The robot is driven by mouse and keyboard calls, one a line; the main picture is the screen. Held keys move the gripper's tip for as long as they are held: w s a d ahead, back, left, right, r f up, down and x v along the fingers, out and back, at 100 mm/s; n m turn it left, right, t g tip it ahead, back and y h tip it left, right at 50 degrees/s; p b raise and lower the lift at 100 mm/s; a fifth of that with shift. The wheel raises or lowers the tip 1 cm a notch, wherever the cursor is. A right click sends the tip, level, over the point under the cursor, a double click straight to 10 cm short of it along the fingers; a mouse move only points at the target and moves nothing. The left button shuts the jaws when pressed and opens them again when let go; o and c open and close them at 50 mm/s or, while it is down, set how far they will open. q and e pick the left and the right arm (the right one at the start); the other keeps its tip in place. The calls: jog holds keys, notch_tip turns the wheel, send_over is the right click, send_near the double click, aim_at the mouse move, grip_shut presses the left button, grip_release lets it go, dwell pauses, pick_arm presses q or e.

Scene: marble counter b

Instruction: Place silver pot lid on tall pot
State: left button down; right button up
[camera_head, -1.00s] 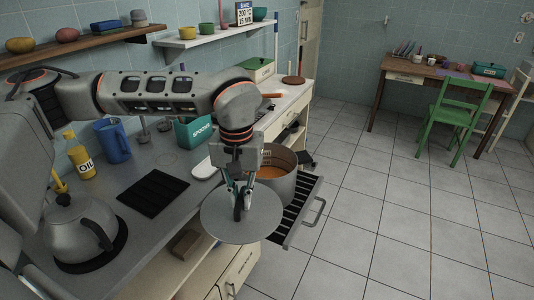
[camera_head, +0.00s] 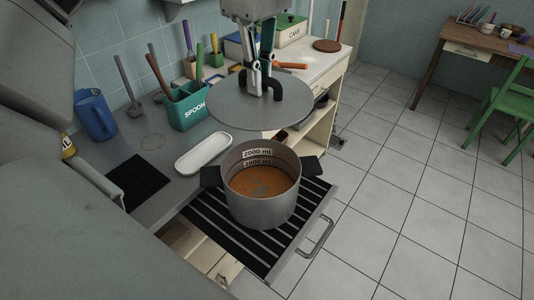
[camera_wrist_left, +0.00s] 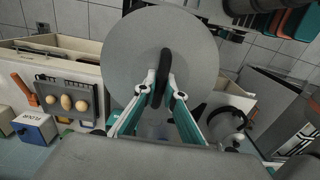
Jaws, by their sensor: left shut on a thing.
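The silver pot lid (camera_head: 232,108) is a flat grey disc with a black arched handle. My left gripper (camera_head: 262,82) is shut on that handle and holds the lid in the air, roughly level. The left wrist view also shows the lid (camera_wrist_left: 125,60) and the gripper (camera_wrist_left: 164,85) around its handle. The tall pot (camera_head: 262,207) is grey with two black side handles, orange contents and volume marks inside. It stands upright and uncovered. In the head view the lid shows above the pot's rim, apart from it. My right gripper is not in view.
The pot stands on a black slatted rack (camera_head: 232,235) jutting from the counter. A white oblong dish (camera_head: 203,154) lies left of it. Open tiled floor lies to the right.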

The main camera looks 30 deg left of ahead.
pick_arm(q)
notch_tip(320, 180, down, 18)
jog(key=b, duration=0.1)
jog(key=shift+f+b, duration=0.2)
jog(key=shift+b, duration=0.15)
jog(key=shift+s, duration=0.1)
jog(key=shift+f, duration=0.2)
jog(key=c, duration=2.1)
grip_release()
jog(key=shift+c, duration=0.2)
jog(key=shift+r, duration=0.1)
